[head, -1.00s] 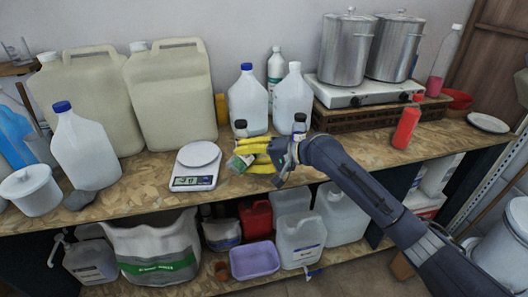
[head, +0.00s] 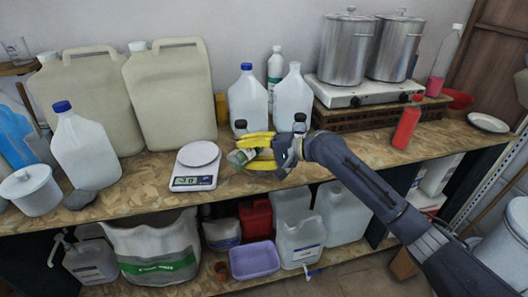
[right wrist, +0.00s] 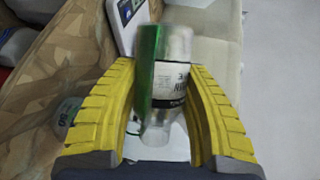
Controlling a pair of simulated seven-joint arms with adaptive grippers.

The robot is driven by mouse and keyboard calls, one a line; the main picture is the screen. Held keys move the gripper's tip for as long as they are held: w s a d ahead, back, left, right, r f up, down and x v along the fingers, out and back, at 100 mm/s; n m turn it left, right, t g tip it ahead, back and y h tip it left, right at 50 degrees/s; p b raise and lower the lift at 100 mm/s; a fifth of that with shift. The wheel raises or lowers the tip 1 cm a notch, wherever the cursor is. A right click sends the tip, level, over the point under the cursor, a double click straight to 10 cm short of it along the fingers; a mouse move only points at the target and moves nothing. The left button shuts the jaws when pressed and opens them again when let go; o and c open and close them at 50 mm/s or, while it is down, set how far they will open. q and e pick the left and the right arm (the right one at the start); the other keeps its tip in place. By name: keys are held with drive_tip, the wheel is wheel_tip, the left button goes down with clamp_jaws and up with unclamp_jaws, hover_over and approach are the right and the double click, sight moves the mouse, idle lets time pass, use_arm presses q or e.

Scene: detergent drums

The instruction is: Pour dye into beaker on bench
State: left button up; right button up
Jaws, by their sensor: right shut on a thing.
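My right gripper (head: 258,152) has yellow fingers and is shut on a small clear bottle (head: 240,157) with a green and white label. It holds the bottle tilted, close to the bench front and right of the scale. In the right wrist view the bottle (right wrist: 172,75) sits between the two yellow fingers (right wrist: 160,110), with its narrow clear end toward the palm. I cannot make out dye in it. A clear glass beaker (head: 16,50) stands on a small raised shelf at the far left. My left gripper is out of view.
A digital scale (head: 197,168) stands left of the gripper on the wooden bench (head: 130,182). Dark-capped small bottles (head: 300,122), white jugs (head: 247,95) and large canisters (head: 170,100) stand behind. A red bottle (head: 406,127) is at right. A purple tub (head: 254,260) is below.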

drive_tip(key=shift+s+a+r, duration=0.15)
drive_tip(key=shift+s, duration=0.05)
drive_tip(key=shift+s+a, duration=0.1)
drive_tip(key=shift+s, duration=0.05)
idle(0.3)
drive_tip(key=shift+r+m+y, duration=0.6)
drive_tip(key=shift+m, duration=0.3)
idle(1.5)
